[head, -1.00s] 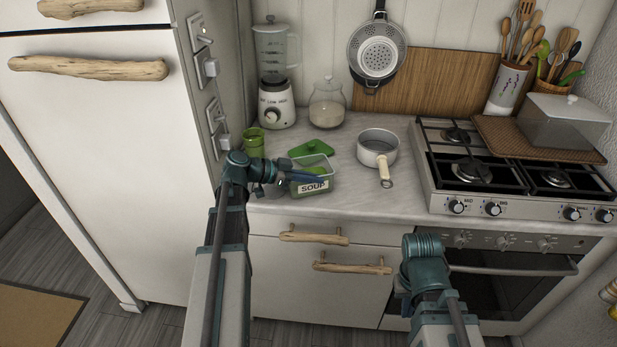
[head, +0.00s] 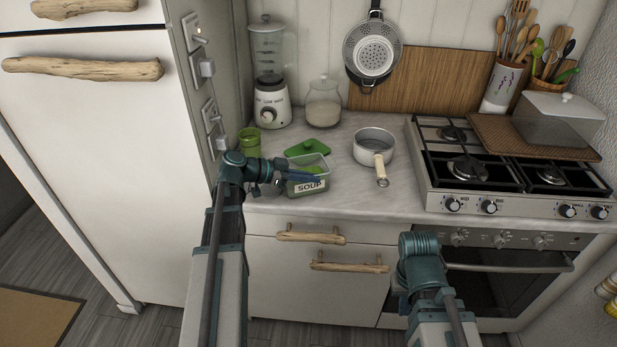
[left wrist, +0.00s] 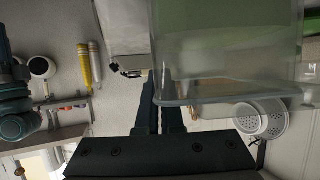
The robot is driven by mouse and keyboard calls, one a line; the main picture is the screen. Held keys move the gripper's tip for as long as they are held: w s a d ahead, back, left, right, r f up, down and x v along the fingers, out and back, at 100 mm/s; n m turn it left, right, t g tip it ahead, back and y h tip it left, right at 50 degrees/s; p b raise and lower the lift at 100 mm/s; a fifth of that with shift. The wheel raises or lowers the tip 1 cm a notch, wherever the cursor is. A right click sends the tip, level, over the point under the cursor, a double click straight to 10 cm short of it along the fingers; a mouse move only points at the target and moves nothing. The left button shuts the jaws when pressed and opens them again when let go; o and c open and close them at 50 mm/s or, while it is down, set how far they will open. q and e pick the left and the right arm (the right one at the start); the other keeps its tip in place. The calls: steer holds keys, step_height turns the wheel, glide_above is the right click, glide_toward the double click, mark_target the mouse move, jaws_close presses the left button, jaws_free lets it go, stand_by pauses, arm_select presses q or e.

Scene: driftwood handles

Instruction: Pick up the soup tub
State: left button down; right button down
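The soup tub (head: 310,187) is a clear, open-topped box with a SOUP label and green contents. It is at the front left of the counter; I cannot tell whether its base touches the surface. My left gripper (head: 303,176) reaches in from the left at its near rim. In the left wrist view the tub (left wrist: 230,75) fills the upper right, and the left gripper's fingers (left wrist: 160,100) are close together at its edge, seemingly with the wall between them. My right arm (head: 422,262) is low in front of the oven; its gripper is hidden.
A green lid (head: 306,147) lies behind the tub. A green canister (head: 249,141) and blender (head: 271,104) stand at the left, beside the fridge wall. A saucepan (head: 373,147) is right of the tub, then the stove (head: 470,170). Counter between tub and saucepan is clear.

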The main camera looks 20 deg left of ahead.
arm_select(q)
steer(key=shift+r, duration=0.2)
step_height(320, 180, up, 10)
steer(key=p, duration=1)
steer(key=shift+f, duration=0.2)
